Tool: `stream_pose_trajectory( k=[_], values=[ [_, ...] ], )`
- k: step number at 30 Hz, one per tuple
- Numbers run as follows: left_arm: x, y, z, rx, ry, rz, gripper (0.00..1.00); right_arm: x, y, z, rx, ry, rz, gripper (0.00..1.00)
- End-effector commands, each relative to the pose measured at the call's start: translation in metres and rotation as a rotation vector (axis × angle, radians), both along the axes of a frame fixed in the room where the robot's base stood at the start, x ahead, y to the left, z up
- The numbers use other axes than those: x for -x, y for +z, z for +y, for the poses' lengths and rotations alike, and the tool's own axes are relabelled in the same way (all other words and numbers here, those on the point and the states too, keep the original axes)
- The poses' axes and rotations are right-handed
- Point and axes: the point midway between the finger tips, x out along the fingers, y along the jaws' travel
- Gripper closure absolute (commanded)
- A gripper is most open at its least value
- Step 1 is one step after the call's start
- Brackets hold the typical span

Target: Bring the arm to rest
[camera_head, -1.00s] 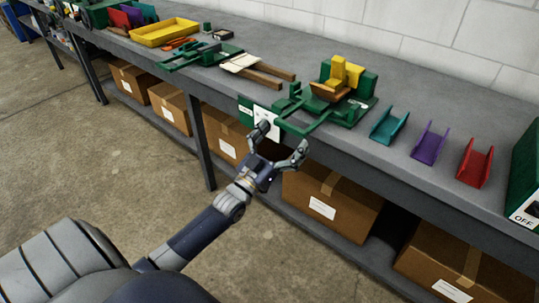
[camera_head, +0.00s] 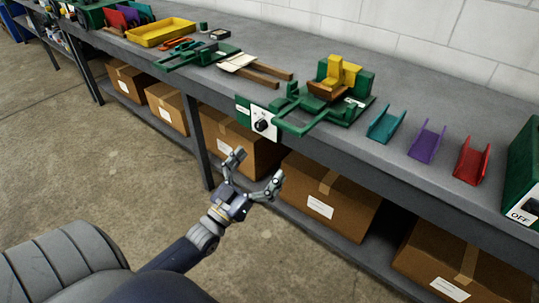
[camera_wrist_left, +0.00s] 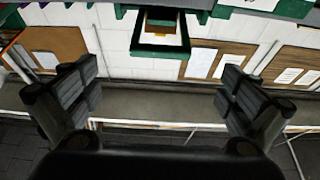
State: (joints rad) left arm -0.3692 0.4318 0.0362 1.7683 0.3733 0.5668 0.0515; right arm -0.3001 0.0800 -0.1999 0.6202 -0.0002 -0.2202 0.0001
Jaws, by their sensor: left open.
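My left gripper (camera_head: 257,171) is open and empty, held in front of the bench's front edge, below the bench top, in the head view. Its two fingers (camera_wrist_left: 160,95) also show spread apart with nothing between them in the left wrist view. The green machine with a yellow block (camera_head: 340,74) stands on the bench beyond it, and a white panel with a black knob (camera_head: 262,124) hangs at the bench edge, apart from the gripper. My right gripper is not in view.
The grey bench (camera_head: 440,206) runs across the view. Teal (camera_head: 385,125), purple (camera_head: 428,143) and red (camera_head: 472,160) channel pieces stand on it at right. Cardboard boxes (camera_head: 330,195) fill the lower shelf. A yellow tray (camera_head: 163,33) lies at the far left. The floor (camera_head: 110,170) at left is clear.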

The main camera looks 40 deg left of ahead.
Motion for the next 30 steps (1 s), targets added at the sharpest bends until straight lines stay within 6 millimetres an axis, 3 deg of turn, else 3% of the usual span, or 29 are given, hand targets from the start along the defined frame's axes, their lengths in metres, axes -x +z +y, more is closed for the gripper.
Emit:
stream_pose_trajectory(
  k=[7,11,14,20,24,26,30],
  values=[
    [0.000,-0.002,0.000,0.000,0.001,0.005,0.00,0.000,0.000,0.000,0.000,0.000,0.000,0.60],
    [-0.003,-0.032,0.002,-0.005,0.016,0.078,0.00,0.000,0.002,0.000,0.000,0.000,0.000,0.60],
    [-0.003,-0.087,0.004,-0.016,0.038,0.212,0.00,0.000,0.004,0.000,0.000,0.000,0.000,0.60],
    [0.026,-0.236,-0.002,-0.052,0.075,0.582,0.00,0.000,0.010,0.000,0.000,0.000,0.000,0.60],
    [0.073,-0.333,-0.015,-0.081,0.077,0.841,0.00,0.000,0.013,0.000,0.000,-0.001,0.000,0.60],
    [0.099,-0.371,-0.023,-0.096,0.072,0.952,0.00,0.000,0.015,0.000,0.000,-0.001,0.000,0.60],
    [0.171,-0.448,-0.044,-0.132,0.051,1.209,0.00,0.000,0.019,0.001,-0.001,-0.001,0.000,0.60]
  ],
)
